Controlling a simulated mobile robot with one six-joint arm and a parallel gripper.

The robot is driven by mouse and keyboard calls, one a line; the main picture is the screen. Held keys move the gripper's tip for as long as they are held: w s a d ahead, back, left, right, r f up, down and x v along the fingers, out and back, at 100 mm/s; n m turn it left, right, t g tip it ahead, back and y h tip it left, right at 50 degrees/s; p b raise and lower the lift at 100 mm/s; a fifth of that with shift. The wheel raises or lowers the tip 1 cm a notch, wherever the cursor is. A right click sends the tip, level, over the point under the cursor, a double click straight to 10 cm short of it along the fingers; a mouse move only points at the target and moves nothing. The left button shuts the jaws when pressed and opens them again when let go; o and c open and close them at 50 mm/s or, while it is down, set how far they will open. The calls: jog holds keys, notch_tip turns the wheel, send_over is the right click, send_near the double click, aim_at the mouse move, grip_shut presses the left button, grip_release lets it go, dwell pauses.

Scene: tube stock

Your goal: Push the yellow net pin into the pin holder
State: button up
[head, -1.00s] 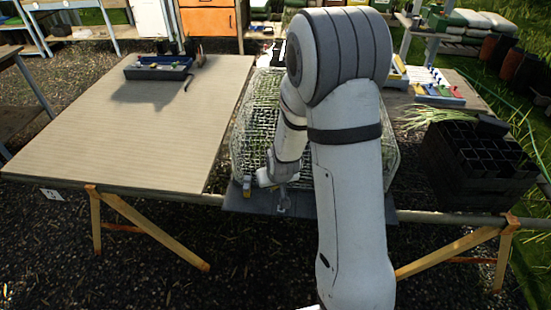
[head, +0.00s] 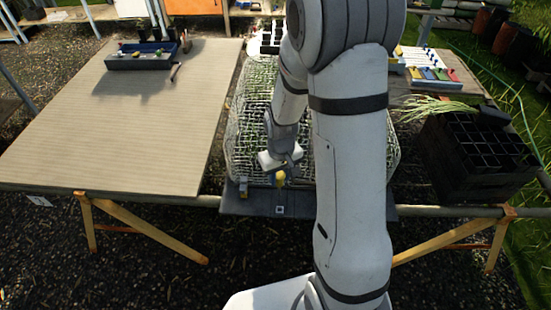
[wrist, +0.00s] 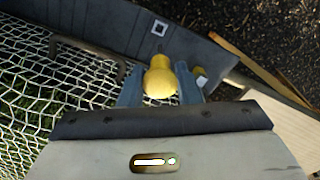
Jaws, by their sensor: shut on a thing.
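The yellow net pin (wrist: 160,78) has a rounded head and sits between the two blue-grey fingers of my gripper (wrist: 160,88) in the wrist view. My gripper (head: 280,171) is shut on it. In the head view the pin (head: 279,179) hangs at the near edge of the net, above a dark grey ledge (head: 330,211). The ledge bears a white-framed square mark (wrist: 160,29). A small grey block with some yellow (head: 243,186) stands on the ledge to the left. I cannot tell which part is the pin holder.
A wire net (head: 245,135) covers green plants behind the ledge. A bare wooden board (head: 150,130) lies left, with a blue tray (head: 140,58) at its back. A black pot crate (head: 470,150) stands right. My arm hides part of the net.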

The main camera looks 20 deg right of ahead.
aim_at(281, 186)
jog(key=shift+d+r, duration=0.15)
jog(key=shift+r, duration=0.1)
jog(key=shift+s+f, duration=0.15)
jog(key=shift+f, duration=0.05)
jog(key=shift+f+b, duration=3)
jog(key=shift+f, duration=0.85)
jog(key=shift+r, duration=0.25)
jog(key=shift+f+b, duration=0.35)
jog(key=shift+b, duration=0.1)
jog(key=shift+f+b, duration=0.95)
jog(key=shift+f, duration=0.35)
jog(key=shift+f+b, duration=1.75)
jog(key=shift+b, duration=0.05)
